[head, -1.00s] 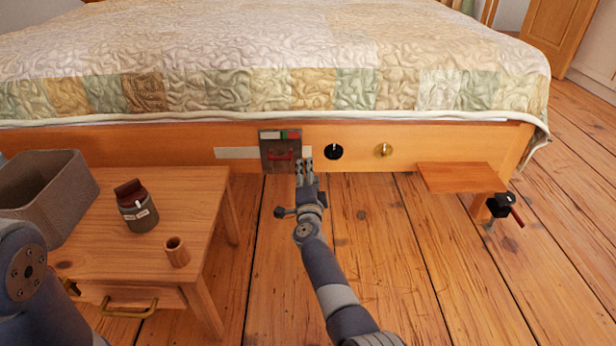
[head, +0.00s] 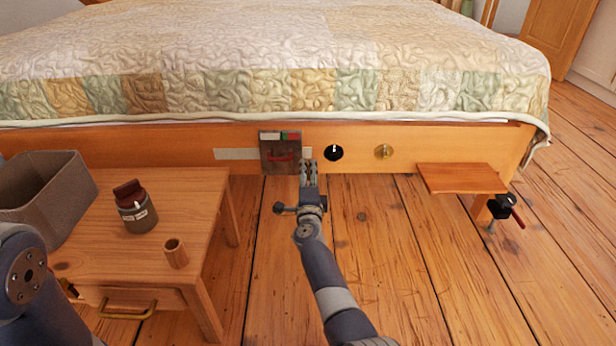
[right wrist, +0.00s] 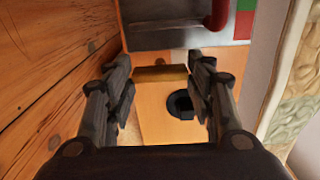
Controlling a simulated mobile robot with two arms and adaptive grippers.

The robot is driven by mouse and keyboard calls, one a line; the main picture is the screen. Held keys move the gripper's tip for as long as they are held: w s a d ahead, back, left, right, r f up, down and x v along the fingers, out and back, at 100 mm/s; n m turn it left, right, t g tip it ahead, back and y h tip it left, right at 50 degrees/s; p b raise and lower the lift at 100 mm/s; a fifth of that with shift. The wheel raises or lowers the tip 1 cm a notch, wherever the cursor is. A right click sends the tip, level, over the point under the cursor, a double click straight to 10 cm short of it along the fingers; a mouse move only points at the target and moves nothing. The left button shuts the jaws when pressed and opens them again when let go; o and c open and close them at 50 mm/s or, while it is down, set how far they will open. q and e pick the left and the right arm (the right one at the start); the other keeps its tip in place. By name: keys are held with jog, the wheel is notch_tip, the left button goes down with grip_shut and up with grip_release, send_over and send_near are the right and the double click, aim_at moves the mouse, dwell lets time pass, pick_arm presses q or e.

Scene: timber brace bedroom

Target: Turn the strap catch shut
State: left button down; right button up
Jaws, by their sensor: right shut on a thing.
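The catch is a grey plate (head: 269,152) with a red handle (head: 281,157) and a red-and-green strip, on the bed's front board. Pale strap-like strips (head: 235,153) show on both sides of it. My right gripper (head: 309,166) is just right of the plate. In the right wrist view, the gripper (right wrist: 160,78) is shut on a tan bar (right wrist: 160,73) beside the plate (right wrist: 165,32); part of the red handle (right wrist: 217,14) shows above. The fingers hide part of the right strip in the head view. My left gripper is out of view.
A black round knob (head: 334,152) and a brass knob (head: 383,152) sit to the right on the board. A small wooden shelf (head: 460,178) juts out farther right. A low table (head: 120,240) with a grey bin (head: 40,195) and a jar (head: 137,215) stands left.

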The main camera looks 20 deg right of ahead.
jog(key=o, duration=1.1)
jog(key=shift+c, duration=0.2)
